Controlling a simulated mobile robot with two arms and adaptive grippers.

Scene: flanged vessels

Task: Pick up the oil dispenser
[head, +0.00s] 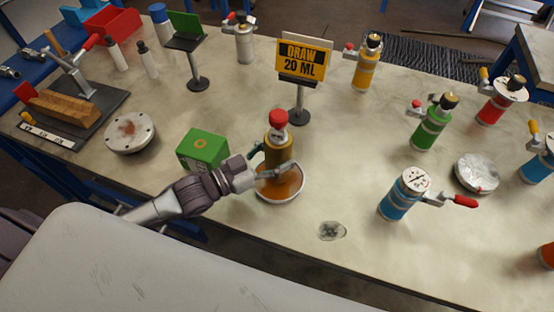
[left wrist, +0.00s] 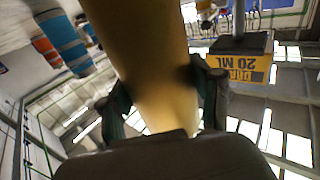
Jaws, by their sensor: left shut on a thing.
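The oil dispenser (head: 279,148) is an amber-brown cylinder with a red cap. It looks upright at the table's middle, above or in a shallow white dish (head: 292,194) with an amber inside; I cannot tell whether they touch. My left gripper (head: 270,166) comes in from the left and is shut around the dispenser's lower body. In the left wrist view, the dispenser's yellowish body (left wrist: 150,60) fills the space between the fingers. The dispenser's bottom is hidden in the head view. My right gripper is not in view.
A green box (head: 203,149) stands close left of the dispenser, beside my left arm. A "DRAW 20 ML" sign (head: 301,62) stands behind. A blue gauge vessel (head: 400,197) and a green vessel (head: 433,124) stand to the right. Clear table lies between dispenser and vessels.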

